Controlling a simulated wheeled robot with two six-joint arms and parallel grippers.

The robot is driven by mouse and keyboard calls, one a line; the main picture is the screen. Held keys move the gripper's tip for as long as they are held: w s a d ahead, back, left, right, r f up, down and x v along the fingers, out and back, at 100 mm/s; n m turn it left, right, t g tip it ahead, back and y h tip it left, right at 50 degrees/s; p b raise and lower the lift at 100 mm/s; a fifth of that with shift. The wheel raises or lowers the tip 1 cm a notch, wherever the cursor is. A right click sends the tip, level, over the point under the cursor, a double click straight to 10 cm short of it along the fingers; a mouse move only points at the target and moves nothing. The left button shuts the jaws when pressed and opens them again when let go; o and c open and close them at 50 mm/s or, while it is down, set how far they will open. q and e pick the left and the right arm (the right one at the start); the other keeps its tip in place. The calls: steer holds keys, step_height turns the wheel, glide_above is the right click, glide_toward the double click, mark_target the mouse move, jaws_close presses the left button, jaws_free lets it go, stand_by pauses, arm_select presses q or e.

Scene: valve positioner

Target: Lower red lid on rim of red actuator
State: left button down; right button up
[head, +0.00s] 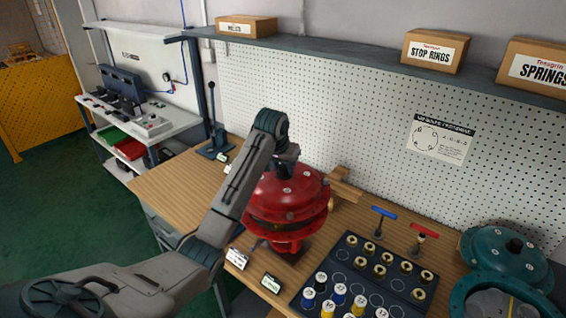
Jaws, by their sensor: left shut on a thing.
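The red lid (302,188), a domed cover with small bolts, is at the centre of the head view. My left gripper (286,168) is over its top, pointing down, and shut on it. The red actuator (288,243) stands on the wooden bench directly below the lid. A dark band shows between the lid's edge and the actuator's body on the front side; I cannot tell whether the lid touches the rim. My left forearm hides the left side of both. My right gripper is not in view.
A dark tray (344,277) with several brass parts and coloured cylinders lies at the front right. A teal lid (505,252) and a teal ring-shaped housing (462,298) are at the far right. Wooden pieces (345,188) stand just right of the lid.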

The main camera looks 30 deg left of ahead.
mark_target(281, 180)
arm_select(q)
steer(key=shift+a+f, duration=0.1)
steer(key=shift+f, duration=1.6)
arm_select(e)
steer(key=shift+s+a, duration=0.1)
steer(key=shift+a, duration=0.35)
arm_select(q)
steer(key=shift+f, duration=0.15)
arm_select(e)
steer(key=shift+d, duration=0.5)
arm_select(q)
steer(key=shift+f, duration=0.3)
steer(key=shift+f, duration=0.45)
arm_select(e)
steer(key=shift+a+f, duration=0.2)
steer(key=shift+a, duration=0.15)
arm_select(q)
steer(key=shift+f+b, duration=0.35)
steer(key=shift+f, duration=0.35)
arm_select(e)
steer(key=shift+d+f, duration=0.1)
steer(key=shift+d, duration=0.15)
